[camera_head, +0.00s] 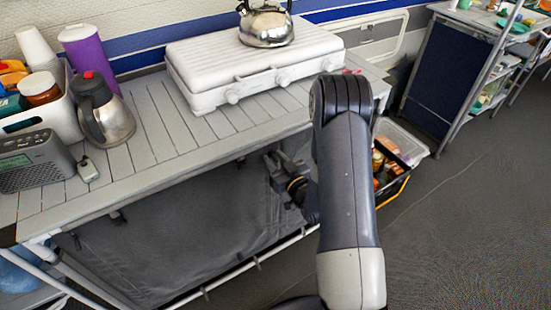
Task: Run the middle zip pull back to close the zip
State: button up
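A dark grey fabric front (190,245) hangs below the slatted table top. It looks like the zipped cover of the cupboard. My gripper (273,172) is at the right part of this fabric, just under the table's front edge. My own arm link hides part of the area to its right. The fingers are small and dark against the fabric, so I cannot tell whether they are open or shut, or whether they hold a zip pull. I cannot make out the middle zip pull clearly. A small dark tab (117,216) shows at the fabric's upper left.
The table top (150,160) carries a white stove case (250,65), a steel kettle (266,25), a flask (104,110) and a radio (35,160). A crate of jars (395,180) stands on the floor right of my arm.

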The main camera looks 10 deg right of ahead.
jog(key=shift+c, duration=0.2)
grip_shut()
dwell(0.5)
